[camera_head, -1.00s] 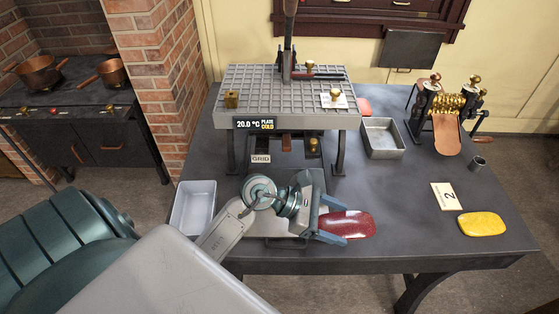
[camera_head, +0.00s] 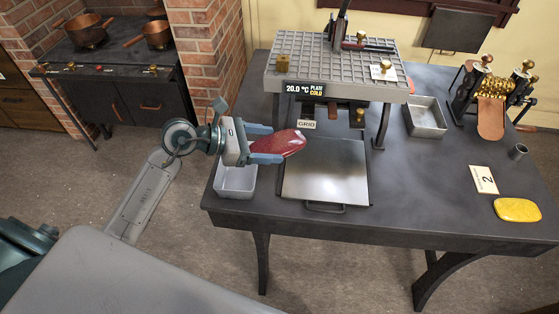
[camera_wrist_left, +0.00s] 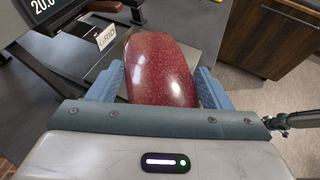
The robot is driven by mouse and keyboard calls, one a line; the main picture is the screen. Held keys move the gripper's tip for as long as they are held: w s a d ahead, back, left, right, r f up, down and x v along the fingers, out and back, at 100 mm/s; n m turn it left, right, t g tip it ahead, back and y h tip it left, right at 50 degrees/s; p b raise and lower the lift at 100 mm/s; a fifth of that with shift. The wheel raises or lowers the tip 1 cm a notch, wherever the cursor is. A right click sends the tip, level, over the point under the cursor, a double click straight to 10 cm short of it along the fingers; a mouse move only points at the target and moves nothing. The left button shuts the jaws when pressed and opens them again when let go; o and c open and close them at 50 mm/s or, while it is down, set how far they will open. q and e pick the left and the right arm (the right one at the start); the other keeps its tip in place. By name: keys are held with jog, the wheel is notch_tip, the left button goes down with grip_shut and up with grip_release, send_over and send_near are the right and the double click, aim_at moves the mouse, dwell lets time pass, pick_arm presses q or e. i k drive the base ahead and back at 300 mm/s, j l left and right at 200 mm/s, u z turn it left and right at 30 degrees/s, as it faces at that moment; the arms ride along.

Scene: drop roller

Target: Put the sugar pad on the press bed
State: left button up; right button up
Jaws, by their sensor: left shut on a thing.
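My left gripper (camera_head: 268,144) is shut on a red, speckled, glossy pad (camera_head: 288,143). The pad sticks out to the right, in the air near the left edge of the press bed. In the left wrist view the pad (camera_wrist_left: 158,70) sits between the two blue fingers. The press bed (camera_head: 325,172) is a bare, flat metal plate with a front handle. It lies in front of the press (camera_head: 335,75), whose display reads 20.0 °C, plate cold. A yellow pad (camera_head: 517,209) lies at the table's right. My right gripper is out of view.
A pale tray (camera_head: 236,182) stands below and left of the gripper. A metal tray (camera_head: 426,118), a brass roller machine (camera_head: 490,90), a small cup (camera_head: 518,151) and a card marked 2 (camera_head: 484,180) are to the right.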

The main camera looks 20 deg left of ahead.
aim_at(327, 167)
jog(key=i+l+u, duration=0.1)
jog(key=l+u, duration=0.25)
jog(key=i+l+u, duration=0.1)
jog(key=l+u, duration=0.65)
jog(key=l, duration=1.05)
